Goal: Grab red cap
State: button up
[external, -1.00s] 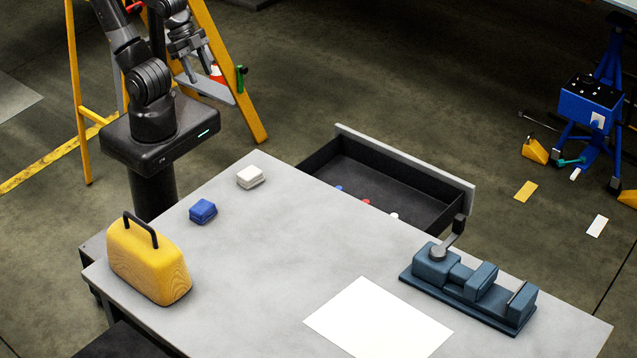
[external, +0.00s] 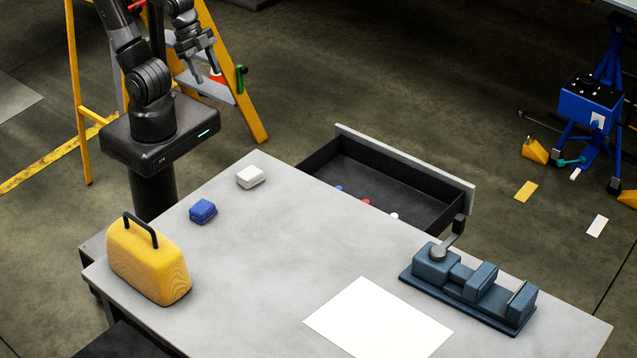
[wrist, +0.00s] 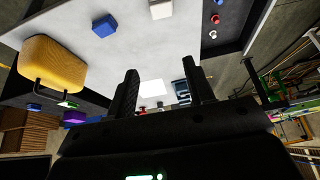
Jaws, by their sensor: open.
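A small red cap (external: 366,201) lies inside the open drawer (external: 420,163), between a blue cap (external: 339,188) and a white cap (external: 395,216). The drawer's near side partly hides the caps in the external view. The wrist view shows the red cap (wrist: 215,19) at the upper right, in line with the white cap (wrist: 213,34). My gripper (external: 204,73) is up at the back left, in front of the ladder, well away from the drawer. Its two fingers (wrist: 160,68) are apart with nothing between them.
On the grey table (external: 290,240) are a white block (external: 250,176), a blue block (external: 203,211), a yellow case (external: 148,262), a white sheet (external: 378,322) and a blue-grey vise (external: 468,287). A yellow ladder (external: 232,85) stands behind my arm. The table's middle is clear.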

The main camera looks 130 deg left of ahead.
jog(key=w+a+g, duration=0.1)
jog(key=w+a, duration=0.3)
jog(key=w, duration=0.8)
jog(key=m+g, duration=0.2)
jog(key=g, duration=0.1)
send_over(366, 201)
jog(key=s, duration=0.1)
notch_tip(366, 201, down, 31)
jog(key=f, duration=0.7)
jog(key=w+f, duration=0.1)
jog(key=f, duration=0.3)
grip_shut()
